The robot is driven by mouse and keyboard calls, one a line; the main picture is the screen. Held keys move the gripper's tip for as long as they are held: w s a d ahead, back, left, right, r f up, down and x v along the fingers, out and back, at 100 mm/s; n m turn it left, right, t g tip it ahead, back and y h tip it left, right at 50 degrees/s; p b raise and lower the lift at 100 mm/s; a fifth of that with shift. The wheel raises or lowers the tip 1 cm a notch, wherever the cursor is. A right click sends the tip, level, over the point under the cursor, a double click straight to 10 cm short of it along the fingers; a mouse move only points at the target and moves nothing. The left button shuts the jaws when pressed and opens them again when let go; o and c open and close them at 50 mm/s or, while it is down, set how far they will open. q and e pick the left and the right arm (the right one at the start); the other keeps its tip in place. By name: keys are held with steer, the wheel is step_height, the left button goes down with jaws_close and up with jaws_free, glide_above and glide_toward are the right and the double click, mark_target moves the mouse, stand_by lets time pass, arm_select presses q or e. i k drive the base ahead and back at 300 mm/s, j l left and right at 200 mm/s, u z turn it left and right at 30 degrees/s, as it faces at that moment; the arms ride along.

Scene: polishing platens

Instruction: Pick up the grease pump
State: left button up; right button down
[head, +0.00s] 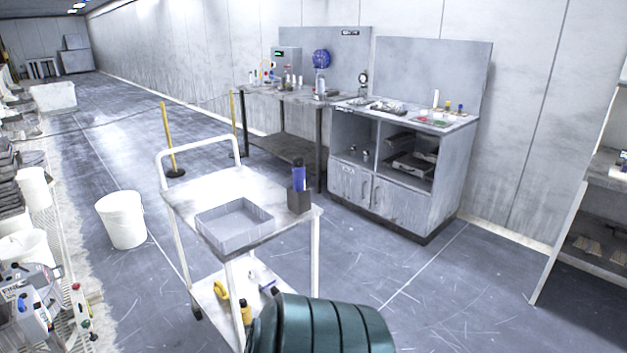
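I cannot make out a thing that is clearly the grease pump in the head view. A blue bottle with a dark cap (299,176) stands upright in a dark holder (299,200) at the right corner of a white cart (185,188). Yellow and black items (221,300) lie or stand on the cart's lower shelf, too small to name surely. Neither of my grippers is in view.
A grey open tray (235,228) sits on the cart's top. A dark green ribbed object (322,325) cuts across the bottom edge. A white bucket (122,220) stands left of the cart. A grey cabinet (395,208) and bench stand behind. Floor right of the cart is clear.

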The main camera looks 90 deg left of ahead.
mark_target(298, 167)
steer(key=j+u, duration=0.2)
steer(key=u, duration=0.3)
steer(key=i+j+u, duration=0.1)
steer(key=u, duration=0.4)
steer(key=i+j+u, duration=0.1)
steer(key=u, duration=0.4)
steer(key=i+j+u, duration=0.15)
steer(key=u, duration=0.35)
